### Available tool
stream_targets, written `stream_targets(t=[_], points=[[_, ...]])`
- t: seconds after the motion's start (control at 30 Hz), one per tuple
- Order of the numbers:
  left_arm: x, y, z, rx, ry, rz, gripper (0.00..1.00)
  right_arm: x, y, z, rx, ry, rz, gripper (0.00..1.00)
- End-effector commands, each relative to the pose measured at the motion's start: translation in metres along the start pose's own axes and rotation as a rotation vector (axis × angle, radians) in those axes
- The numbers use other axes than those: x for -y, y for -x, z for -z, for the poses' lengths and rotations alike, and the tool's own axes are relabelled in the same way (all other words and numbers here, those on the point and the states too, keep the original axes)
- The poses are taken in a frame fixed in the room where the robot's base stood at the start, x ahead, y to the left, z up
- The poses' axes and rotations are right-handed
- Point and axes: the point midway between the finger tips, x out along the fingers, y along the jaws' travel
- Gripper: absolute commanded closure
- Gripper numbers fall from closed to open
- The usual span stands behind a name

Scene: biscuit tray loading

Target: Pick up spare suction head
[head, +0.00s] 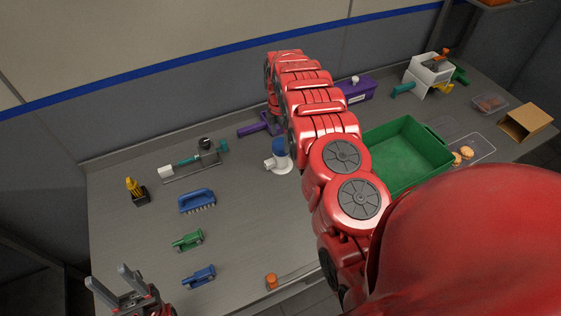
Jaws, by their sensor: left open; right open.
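A yellow piece standing in a small black holder (136,191) at the left of the table could be the spare suction head; it is too small to be sure. My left gripper (109,276) is open and empty at the lower left, nearer than the holder and well apart from it. My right arm arches over the middle of the table. Its gripper (273,117) is mostly hidden behind my own red links, near a purple tool (254,127) at the back; I cannot see whether they touch.
A blue brush (197,200), a green toy-like piece (187,240) and a blue one (199,275) lie at left. A teal tool (188,161) and a blue-white item (279,157) are behind. A green crate (436,138) stands right. An orange cylinder (271,281) sits at the front.

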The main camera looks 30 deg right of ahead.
Motion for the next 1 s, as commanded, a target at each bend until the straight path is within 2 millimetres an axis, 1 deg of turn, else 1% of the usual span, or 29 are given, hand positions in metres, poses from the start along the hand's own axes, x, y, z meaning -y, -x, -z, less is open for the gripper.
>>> stream_targets(t=[0.03, 0.23, 0.3, 0.43, 0.8, 0.87, 1.0], points=[[0.0, -0.008, 0.001, 0.0, 0.0, 0.0, 0.5, 0.001, -0.002, 0.0, 0.0, 0.0, 0.002, 0.0], [0.001, -0.02, 0.004, 0.0, 0.0, 0.0, 0.5, 0.0, -0.02, -0.003, 0.003, -0.001, -0.003, 0.0], [0.001, -0.014, 0.002, 0.0, 0.0, 0.0, 0.5, 0.0, -0.031, -0.003, 0.002, -0.001, 0.0, 0.0], [0.001, -0.013, 0.002, 0.0, 0.0, 0.0, 0.5, 0.0, -0.04, -0.002, 0.001, -0.001, -0.001, 0.0], [0.001, -0.013, 0.002, 0.0, 0.0, 0.0, 0.5, -0.001, -0.042, -0.002, 0.0, 0.0, -0.003, 0.0], [0.001, -0.013, 0.002, 0.0, 0.0, 0.0, 0.5, -0.001, -0.042, -0.002, 0.0, 0.0, -0.003, 0.09], [0.001, -0.013, 0.002, 0.0, 0.0, 0.0, 0.5, 0.0, -0.042, -0.002, 0.0, 0.0, -0.003, 0.34]])
